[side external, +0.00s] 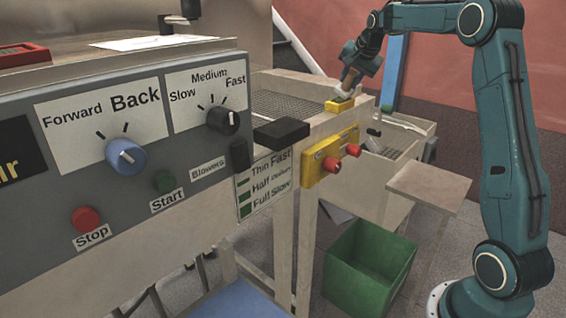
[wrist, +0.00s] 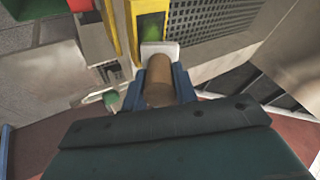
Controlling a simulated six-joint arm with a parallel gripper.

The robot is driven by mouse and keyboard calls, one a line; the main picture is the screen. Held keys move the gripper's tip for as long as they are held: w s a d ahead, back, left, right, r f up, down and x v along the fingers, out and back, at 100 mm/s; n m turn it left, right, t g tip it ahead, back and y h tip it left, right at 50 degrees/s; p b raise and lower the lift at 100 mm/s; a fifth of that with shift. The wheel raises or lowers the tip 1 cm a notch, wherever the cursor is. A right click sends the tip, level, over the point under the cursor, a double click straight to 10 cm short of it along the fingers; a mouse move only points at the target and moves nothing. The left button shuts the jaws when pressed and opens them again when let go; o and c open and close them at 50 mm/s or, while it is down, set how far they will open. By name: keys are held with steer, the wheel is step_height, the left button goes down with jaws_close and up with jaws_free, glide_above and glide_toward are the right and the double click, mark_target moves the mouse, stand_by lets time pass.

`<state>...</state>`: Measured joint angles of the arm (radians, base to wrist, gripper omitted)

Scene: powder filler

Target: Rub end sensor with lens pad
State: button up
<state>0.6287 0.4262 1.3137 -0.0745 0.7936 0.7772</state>
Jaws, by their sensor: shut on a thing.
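The lens pad has a brown round handle (wrist: 158,82) and a white pad (wrist: 160,48) at its end. My gripper (wrist: 158,76) is shut on the handle, one blue finger on each side. In the side view my gripper (side external: 347,80) points down with the white pad (side external: 342,91) below it. The end sensor is a small yellow block (side external: 340,106) on the machine's far end rail. In the wrist view it is a yellow housing (wrist: 127,22) with a greenish window (wrist: 151,26). The pad is at the window's near edge; I cannot tell if they touch.
A yellow panel (side external: 318,172) with red knobs is on the frame's side, below the sensor. A mesh bed (side external: 285,100) lies beside the sensor, and also shows in the wrist view (wrist: 225,25). A green bin (side external: 368,270) stands on the floor. A grey control panel (side external: 130,200) fills the left.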

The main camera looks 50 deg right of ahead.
steer(key=shift+a, duration=2.8)
steer(key=shift+d, duration=3.8)
step_height(320, 180, up, 8)
steer(key=shift+r, duration=0.15)
steer(key=shift+a, duration=0.1)
steer(key=shift+f, duration=0.55)
steer(key=shift+r, duration=0.5)
